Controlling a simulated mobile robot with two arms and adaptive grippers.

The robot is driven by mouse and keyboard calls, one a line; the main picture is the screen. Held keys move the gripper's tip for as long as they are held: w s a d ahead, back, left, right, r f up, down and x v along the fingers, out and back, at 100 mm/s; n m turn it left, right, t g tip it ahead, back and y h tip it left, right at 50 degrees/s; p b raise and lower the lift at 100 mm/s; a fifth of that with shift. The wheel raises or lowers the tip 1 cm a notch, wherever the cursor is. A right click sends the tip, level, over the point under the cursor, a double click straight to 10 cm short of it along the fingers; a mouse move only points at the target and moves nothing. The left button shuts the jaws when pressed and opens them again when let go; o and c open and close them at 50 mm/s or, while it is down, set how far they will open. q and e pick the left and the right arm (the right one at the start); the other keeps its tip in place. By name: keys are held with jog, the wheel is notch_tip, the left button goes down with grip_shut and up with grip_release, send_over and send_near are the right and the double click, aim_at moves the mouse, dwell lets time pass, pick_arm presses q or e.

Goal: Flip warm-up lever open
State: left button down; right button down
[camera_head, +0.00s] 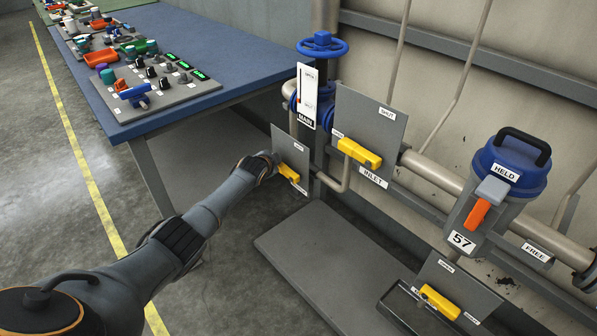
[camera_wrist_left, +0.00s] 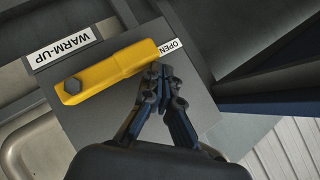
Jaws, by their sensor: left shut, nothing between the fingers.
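The yellow warm-up lever (camera_head: 289,172) is on a small grey panel (camera_head: 291,152) left of the main valve in the head view. In the left wrist view the lever (camera_wrist_left: 110,70) has its hex pivot at the lower left, near the WARM-UP label (camera_wrist_left: 62,48). Its free end lies beside the OPEN label (camera_wrist_left: 170,46) and partly covers it. My left gripper (camera_wrist_left: 158,74) is shut and empty, its fingertips at the lever's free end; I cannot tell whether they touch. It also shows in the head view (camera_head: 275,166). My right gripper is not in view.
A blue handwheel (camera_head: 322,44) and a yellow INLET lever (camera_head: 359,153) are to the right. Further right are a blue-topped unit (camera_head: 515,165) marked HELD and another yellow lever (camera_head: 440,301). A blue bench (camera_head: 215,65) with control panels stands at the back left.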

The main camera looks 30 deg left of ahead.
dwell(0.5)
pick_arm(q)
jog(key=v, duration=1.2)
dwell(0.5)
